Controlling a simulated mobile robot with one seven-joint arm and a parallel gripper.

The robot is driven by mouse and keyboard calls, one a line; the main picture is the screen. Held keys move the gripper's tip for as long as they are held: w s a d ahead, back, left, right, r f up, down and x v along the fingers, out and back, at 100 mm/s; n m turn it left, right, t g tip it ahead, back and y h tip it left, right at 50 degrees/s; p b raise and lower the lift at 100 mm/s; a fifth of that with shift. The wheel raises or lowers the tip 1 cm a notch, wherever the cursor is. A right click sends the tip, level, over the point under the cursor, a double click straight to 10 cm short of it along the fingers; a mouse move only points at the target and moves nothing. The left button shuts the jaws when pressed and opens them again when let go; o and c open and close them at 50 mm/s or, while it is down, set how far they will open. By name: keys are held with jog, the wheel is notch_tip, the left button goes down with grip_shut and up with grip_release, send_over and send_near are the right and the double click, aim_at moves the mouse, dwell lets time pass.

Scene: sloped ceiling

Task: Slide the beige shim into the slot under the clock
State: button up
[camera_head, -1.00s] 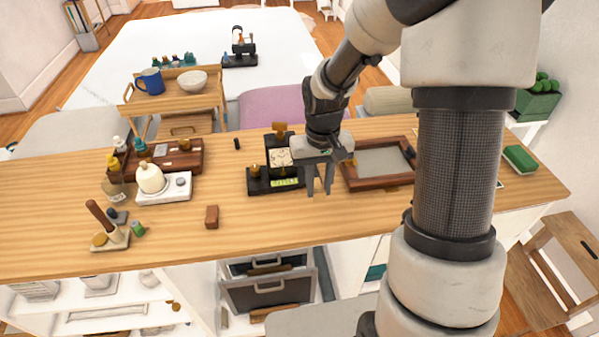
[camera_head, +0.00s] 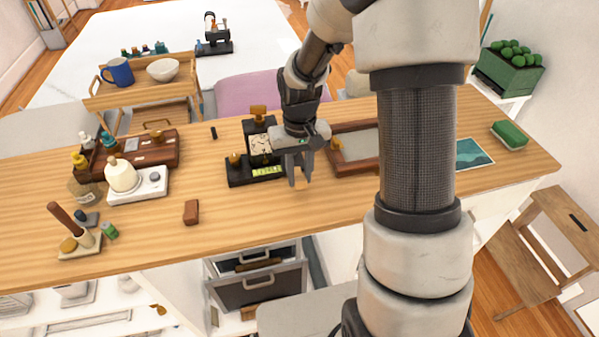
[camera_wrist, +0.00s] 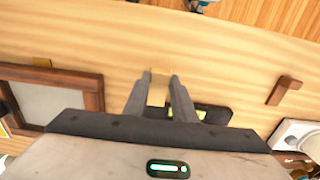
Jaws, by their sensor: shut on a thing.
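The beige shim (camera_wrist: 158,91) is between my gripper's fingertips in the wrist view, and its tip sticks out past them. In the head view my gripper (camera_head: 299,181) is shut on the shim, near the front right of the clock. The clock (camera_head: 260,145) has a pale face and sits on a black stand (camera_head: 238,178) with a green strip at its front. The stand is partly hidden behind my gripper in the wrist view (camera_wrist: 215,113). The slot itself cannot be made out. The shim appears apart from the stand.
A brown framed tray (camera_head: 350,168) lies just right of my gripper. A small brown block (camera_head: 191,212) lies to the front left. A white device (camera_head: 150,187) and a wooden box (camera_head: 165,153) stand farther left. The counter in front of the clock is clear.

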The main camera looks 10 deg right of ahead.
aim_at(296, 174)
jog(key=shift+f+b, duration=1.35)
jog(key=shift+f, duration=0.7)
jog(key=shift+w, duration=1.75)
jog(key=shift+w, duration=1.1)
jog(key=o, duration=1.1)
jog(key=shift+w, duration=0.1)
jog(key=shift+r, duration=0.1)
jog(key=shift+w+d, duration=0.1)
jog(key=shift+r, duration=0.1)
